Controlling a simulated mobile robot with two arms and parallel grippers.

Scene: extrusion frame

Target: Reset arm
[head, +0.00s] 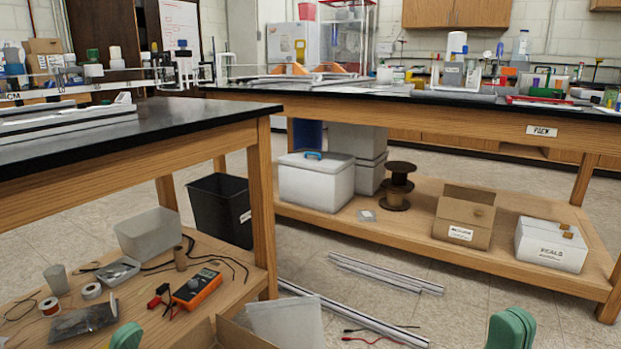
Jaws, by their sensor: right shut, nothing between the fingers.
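My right gripper (511,328) shows at the bottom right as two green fingertips pressed together, shut and empty. It is in front of the tiled floor and touches nothing that I can see. The green tip of my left gripper (126,337) just shows at the bottom left edge, in front of the low shelf. Most of it is cut off, so its opening cannot be seen. Both arms are out of the picture.
A black-topped bench (150,125) with metal extrusions (65,120) stands left. Another bench (440,97) stands behind. Extrusions (385,272) and red and black leads (370,338) lie on the floor. A multimeter (197,288) lies on the left shelf. Floor at right centre is clear.

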